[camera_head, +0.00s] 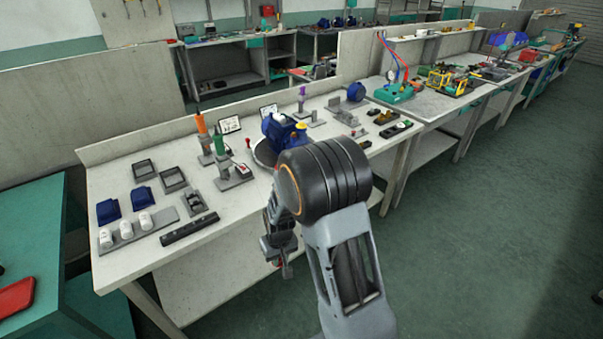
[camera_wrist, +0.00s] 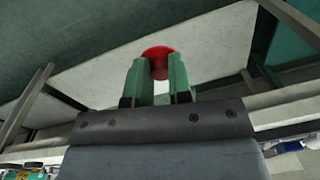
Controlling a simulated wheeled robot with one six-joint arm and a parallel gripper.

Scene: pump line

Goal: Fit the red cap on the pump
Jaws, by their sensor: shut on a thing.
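My gripper (camera_wrist: 159,82) has two green fingers, shut on the red cap (camera_wrist: 158,58), whose rounded top shows between and beyond the fingertips in the wrist view. In the head view the gripper (camera_head: 284,266) hangs in front of the workbench's front edge, below the bench top, with only a speck of red showing. The blue pump (camera_head: 277,127) stands on a dark round plate (camera_head: 264,153) on the bench, with a yellow part (camera_head: 300,127) at its right. My arm hides part of the pump's surroundings. The gripper is well apart from the pump.
Orange (camera_head: 201,124) and green (camera_head: 219,139) handled tools stand upright left of the pump. White cylinders (camera_head: 126,230) on a grey tray, blue parts (camera_head: 108,211) and a black bar (camera_head: 190,228) lie on the left bench. Green floor (camera_head: 470,230) is open at right.

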